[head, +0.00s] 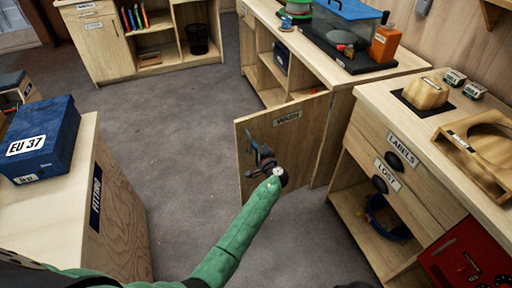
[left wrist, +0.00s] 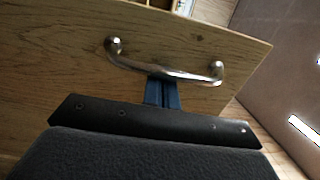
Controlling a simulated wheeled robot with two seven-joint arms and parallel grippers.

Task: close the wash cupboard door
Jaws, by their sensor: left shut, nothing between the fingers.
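The wash cupboard door (head: 305,150) is a wooden panel marked WASH, standing open and jutting out to the left from its cabinet (head: 335,125). My left gripper (head: 258,155), on a green-sleeved arm, is at the door's labelled face, near its free side. In the left wrist view the door's face (left wrist: 60,60) fills most of the picture, with a metal bar handle (left wrist: 165,70) across it. The shut blue fingers (left wrist: 162,93) of that gripper reach the handle bar. I cannot tell whether they touch it or pass behind it. My right gripper is not in view.
A drawer unit (head: 375,150) marked LABELS and LOST stands to the right, with an open shelf below. A wooden box unit (head: 120,220) with a blue EU 37 box (head: 45,140) stands at left. Grey floor (head: 185,130) between them is clear.

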